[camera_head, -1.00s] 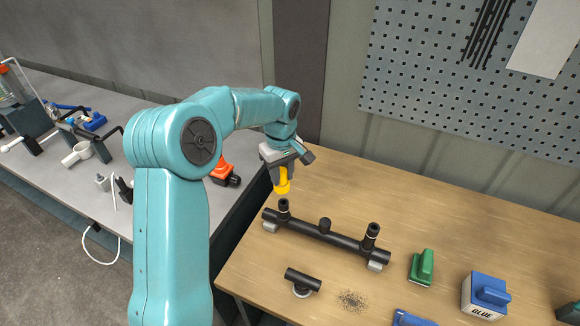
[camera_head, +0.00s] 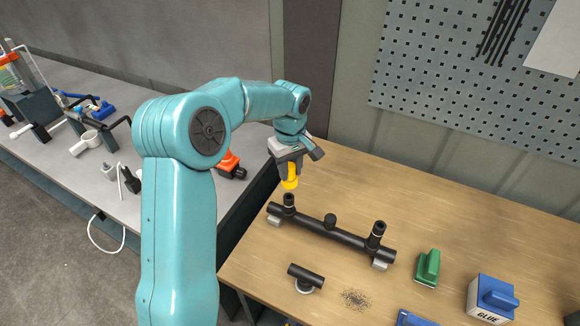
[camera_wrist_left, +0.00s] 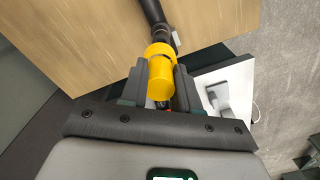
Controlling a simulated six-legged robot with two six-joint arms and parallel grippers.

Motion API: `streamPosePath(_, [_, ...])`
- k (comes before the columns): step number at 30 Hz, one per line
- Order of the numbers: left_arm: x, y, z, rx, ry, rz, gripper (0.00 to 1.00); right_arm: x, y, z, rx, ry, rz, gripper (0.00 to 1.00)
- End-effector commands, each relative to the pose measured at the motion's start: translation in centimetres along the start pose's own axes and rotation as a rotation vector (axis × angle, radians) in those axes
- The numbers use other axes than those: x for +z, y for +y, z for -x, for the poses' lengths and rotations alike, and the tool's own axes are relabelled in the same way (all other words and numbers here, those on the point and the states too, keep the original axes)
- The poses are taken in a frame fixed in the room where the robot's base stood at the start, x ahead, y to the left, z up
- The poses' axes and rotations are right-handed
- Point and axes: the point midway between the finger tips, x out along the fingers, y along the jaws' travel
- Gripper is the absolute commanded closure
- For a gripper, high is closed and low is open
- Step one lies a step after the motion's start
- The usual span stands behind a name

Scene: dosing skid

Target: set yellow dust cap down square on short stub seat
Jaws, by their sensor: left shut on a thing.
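The yellow dust cap (camera_head: 290,181) is held in my left gripper (camera_head: 289,172), which is shut on it. In the left wrist view the cap (camera_wrist_left: 160,78) sits between the two fingers (camera_wrist_left: 158,88). Below it on the wooden bench is a black pipe manifold (camera_head: 335,232) with stubs standing up from it. The short stub at its left end (camera_head: 289,201) is just under the cap, with a small gap in the head view. In the left wrist view the pipe (camera_wrist_left: 152,12) runs up from behind the cap, which hides part of the stub. My right gripper is not in view.
A taller stub (camera_head: 377,234) stands at the manifold's right end. A black tee piece (camera_head: 305,277), dark specks (camera_head: 355,298), a green block (camera_head: 427,267) and a blue glue box (camera_head: 491,298) lie nearer the front. The bench behind the manifold is clear.

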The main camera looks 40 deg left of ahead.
Motion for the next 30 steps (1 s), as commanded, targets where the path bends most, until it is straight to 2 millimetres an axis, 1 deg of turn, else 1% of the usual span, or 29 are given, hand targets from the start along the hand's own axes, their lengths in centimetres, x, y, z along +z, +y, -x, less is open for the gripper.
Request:
streamPosePath(1, [0.0, 0.0, -0.8, -0.001, 0.0, 0.001, 0.99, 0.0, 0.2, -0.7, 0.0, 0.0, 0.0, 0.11])
streamPosePath(9, [-0.1, 0.0, -3.7, 0.0, 0.0, 0.001, 0.99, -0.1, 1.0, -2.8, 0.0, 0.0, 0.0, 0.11])
streamPosePath(12, [-0.1, 0.1, -4.5, 0.0, 0.0, 0.001, 0.99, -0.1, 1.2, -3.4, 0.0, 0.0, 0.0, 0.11])
streamPosePath(17, [-0.1, 0.1, -4.9, 0.0, 0.0, 0.001, 0.99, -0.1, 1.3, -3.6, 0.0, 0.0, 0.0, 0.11])
streamPosePath(30, [-0.1, 0.1, -4.8, 0.0, 0.0, 0.0, 0.99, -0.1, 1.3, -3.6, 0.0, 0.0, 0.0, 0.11])
